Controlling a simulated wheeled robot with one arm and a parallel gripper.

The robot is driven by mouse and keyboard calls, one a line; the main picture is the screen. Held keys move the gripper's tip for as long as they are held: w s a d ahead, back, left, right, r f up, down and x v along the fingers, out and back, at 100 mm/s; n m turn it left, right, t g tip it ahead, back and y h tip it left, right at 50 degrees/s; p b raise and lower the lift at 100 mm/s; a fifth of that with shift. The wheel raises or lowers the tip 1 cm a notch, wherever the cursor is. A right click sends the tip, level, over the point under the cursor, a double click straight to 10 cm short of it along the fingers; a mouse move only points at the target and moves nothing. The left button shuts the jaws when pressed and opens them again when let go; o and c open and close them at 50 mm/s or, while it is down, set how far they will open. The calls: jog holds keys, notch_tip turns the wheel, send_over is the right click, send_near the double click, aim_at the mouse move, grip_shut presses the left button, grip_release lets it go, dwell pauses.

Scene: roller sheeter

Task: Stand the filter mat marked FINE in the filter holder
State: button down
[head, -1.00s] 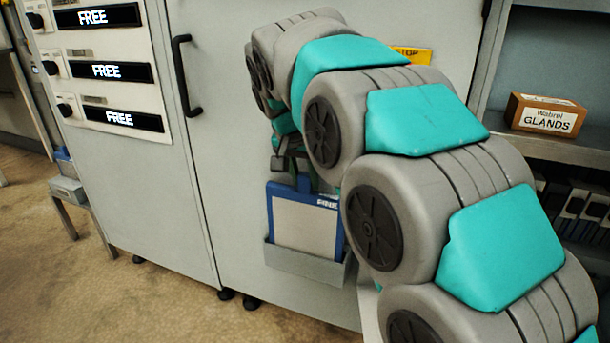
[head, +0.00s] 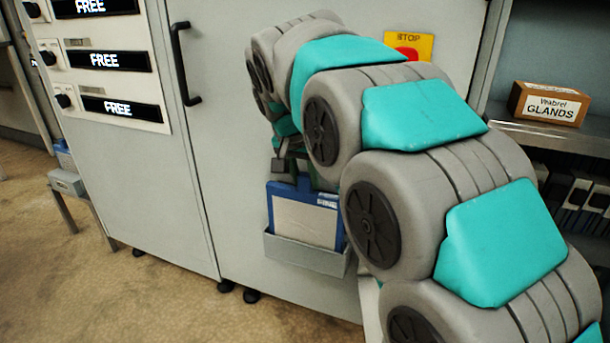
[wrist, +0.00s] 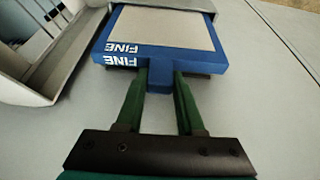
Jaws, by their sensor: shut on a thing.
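The filter mat marked FINE is a blue frame around a pale panel; it stands in front of the grey cabinet in the head view (head: 305,220) and fills the top of the wrist view (wrist: 165,27). My gripper (wrist: 160,75) is shut on the blue tab at the mat's edge, beside the white FINE lettering. In the head view the gripper (head: 290,165) is above the mat, partly hidden by my arm. The grey filter holder (head: 305,252) is a shallow pocket on the cabinet front. The mat is upright with its lower edge hidden behind the holder's front wall.
A yellow STOP plate with a red button (head: 408,48) is behind my arm. A black door handle (head: 182,62) and displays reading FREE (head: 118,60) are at left. A GLANDS box (head: 548,103) sits on the right shelf. A grey open box (wrist: 45,65) is beside the mat.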

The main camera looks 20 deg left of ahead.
jog(key=shift+f, duration=0.65)
jog(key=shift+f+b, duration=0.55)
jog(key=shift+c, duration=2.2)
grip_release()
jog(key=shift+r, duration=0.1)
jog(key=v, duration=0.7)
jog(key=shift+s+r+p, duration=0.15)
jog(key=shift+r+p, duration=0.15)
jog(key=shift+p, duration=0.05)
